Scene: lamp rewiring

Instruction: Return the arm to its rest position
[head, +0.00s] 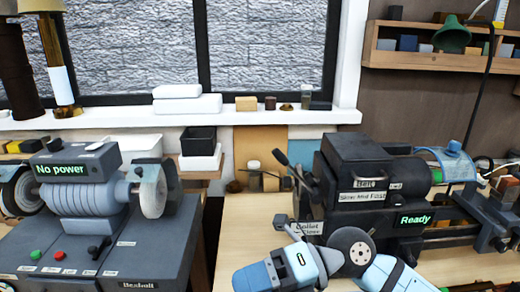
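Light-blue and dark-grey links of an arm of mine (285,268) show at the bottom centre, in front of the lathe (365,165). A second light-blue section (395,275) runs down to the lower right edge. A round grey disc (352,246) sits between them; I cannot tell whether it belongs to the arm or the lathe. No gripper fingers show, and the lower ends of the links leave the picture.
A grinder (75,195) with a "No power" display stands at left. The lathe's display (413,219) reads "Ready". A black box (198,139) sits near the sill. A wall shelf (435,60) holds small blocks. The wooden bench (245,225) has bare space left of the lathe.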

